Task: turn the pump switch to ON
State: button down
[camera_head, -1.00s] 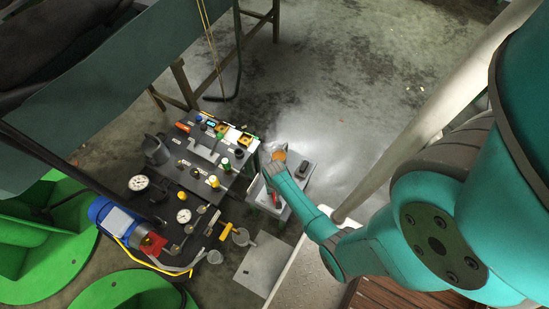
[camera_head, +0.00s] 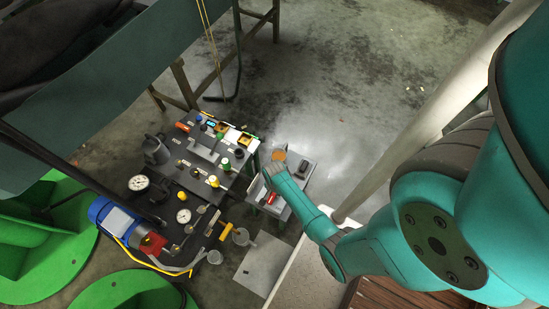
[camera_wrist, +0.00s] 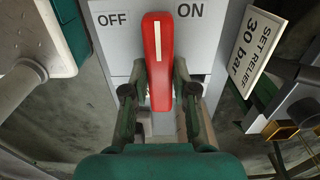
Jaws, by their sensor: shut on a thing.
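The red pump switch handle (camera_wrist: 158,62) stands nearly upright in the wrist view, its white stripe pointing up between the OFF label (camera_wrist: 112,19) and the ON label (camera_wrist: 189,10). My gripper (camera_wrist: 159,88) is shut on the handle, with one dark finger on each side of its lower part. In the head view the red handle (camera_head: 270,197) shows small on the grey box, and my gripper (camera_head: 268,178) is at it, partly hidden by my own wrist.
A white "SET RELIEF 30 bar" plate (camera_wrist: 258,50) is to the right of the switch. In the head view, a dark panel (camera_head: 198,150) with gauges and knobs stands left of the grey box. A black block (camera_head: 303,168) sits on the box's right side.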

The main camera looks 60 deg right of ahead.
dwell(0.5)
jog(key=c, duration=0.9)
grip_release()
notch_tip(320, 180, up, 12)
jog(key=shift+a, duration=0.1)
